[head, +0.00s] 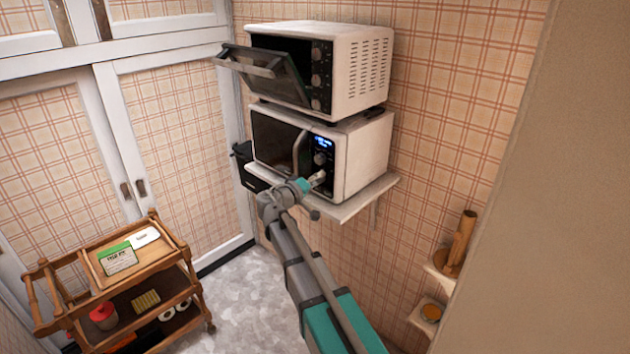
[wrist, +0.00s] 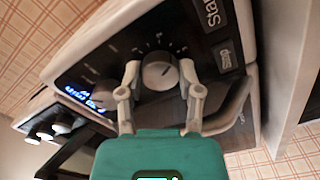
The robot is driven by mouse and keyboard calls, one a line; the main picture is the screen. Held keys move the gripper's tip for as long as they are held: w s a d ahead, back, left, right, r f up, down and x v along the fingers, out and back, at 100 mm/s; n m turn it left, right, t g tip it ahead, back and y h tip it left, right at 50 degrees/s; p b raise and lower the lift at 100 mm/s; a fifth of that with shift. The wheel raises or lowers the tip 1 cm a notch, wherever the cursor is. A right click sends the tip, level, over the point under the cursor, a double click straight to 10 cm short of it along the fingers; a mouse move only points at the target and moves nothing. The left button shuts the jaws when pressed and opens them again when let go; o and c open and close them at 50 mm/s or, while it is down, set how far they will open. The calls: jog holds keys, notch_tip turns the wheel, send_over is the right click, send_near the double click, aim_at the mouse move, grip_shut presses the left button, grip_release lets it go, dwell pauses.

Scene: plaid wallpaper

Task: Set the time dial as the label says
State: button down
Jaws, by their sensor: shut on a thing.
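A white microwave (head: 360,160) with a black control panel stands on a wall shelf. My gripper (head: 312,182) is at the lower part of this panel. In the wrist view, my gripper (wrist: 160,80) has one finger on each side of a round silver dial (wrist: 158,70) and is shut on it. Tick marks fan around this dial; their writing is too small to read. A second dial (head: 320,158) sits above, beside the lit blue display (head: 323,143); it also shows in the wrist view (wrist: 104,92). A green-and-white label card (head: 118,259) lies on the trolley, its text unreadable here.
A toaster oven (head: 350,62) with its door (head: 262,75) hanging open stands on the microwave. The wooden trolley (head: 150,262) also carries a white card (head: 145,237) on top and a red jar (head: 103,315) below. Small shelves (head: 440,275) hang at right.

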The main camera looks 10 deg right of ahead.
jog(key=shift+d, duration=0.1)
dwell(0.4)
jog(key=shift+c, duration=1.3)
grip_release()
jog(key=v, duration=1.2)
